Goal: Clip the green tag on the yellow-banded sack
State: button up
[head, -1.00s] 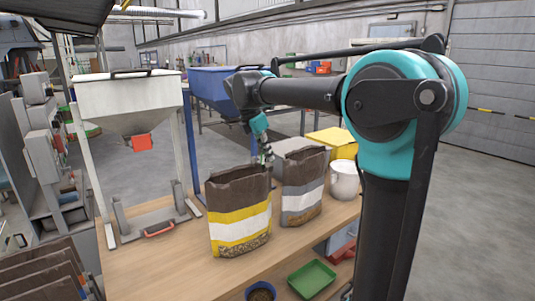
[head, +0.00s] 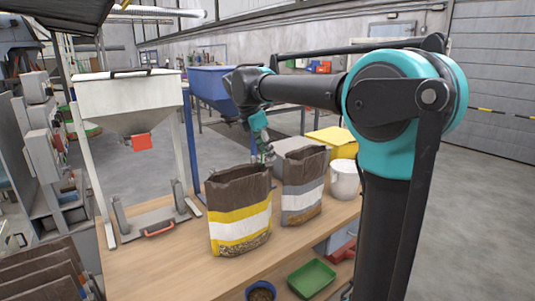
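The yellow-banded sack (head: 240,228) stands upright on the wooden bench. It has a brown top, a white band, a yellow band and a clear lower part showing pellets. A second sack with a grey band (head: 303,203) stands to its right and a little farther back. My gripper (head: 266,153) points down above and behind the gap between the two sacks. Its fingers are small in the view and partly hidden by the sack tops, so I cannot tell if they are open or hold anything. I cannot make out the green tag.
A white hopper (head: 128,98) with a red outlet stands at the left of the bench (head: 165,270). A white bucket (head: 344,180), a yellow box (head: 333,139) and a grey box (head: 293,146) are at the back right. A green tray (head: 311,278) and a blue bowl (head: 261,291) are in front.

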jog(key=v, duration=1.1)
jog(key=shift+s+r, duration=0.1)
